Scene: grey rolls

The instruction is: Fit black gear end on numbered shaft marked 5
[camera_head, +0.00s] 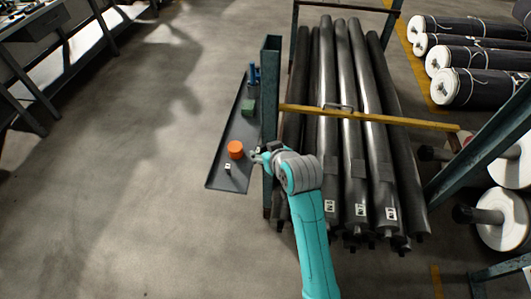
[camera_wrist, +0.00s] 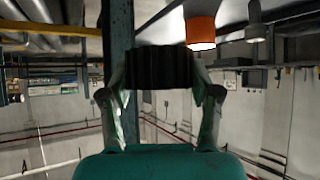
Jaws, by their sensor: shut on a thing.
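My gripper (camera_head: 258,153) is at the left side of the rack post, beside the dark shelf. In the wrist view its two fingers (camera_wrist: 160,85) are shut on a black ribbed gear end (camera_wrist: 162,67), held crosswise between them. In the head view the gear end is too small to make out clearly. The long black shafts (camera_head: 350,110) lie side by side in the rack to the right of my arm, apart from the gripper. Three white number labels show near their front ends (camera_head: 360,210); the digits are too small to read surely.
The narrow dark shelf (camera_head: 216,180) holds an orange cylinder (camera_head: 235,149), a green block (camera_head: 248,107), a blue item (camera_head: 254,75) and a small white-marked piece (camera_head: 227,167). A rack post (camera_head: 268,100) and yellow bar (camera_head: 370,116) stand close. White-ended rolls (camera_head: 460,87) lie right.

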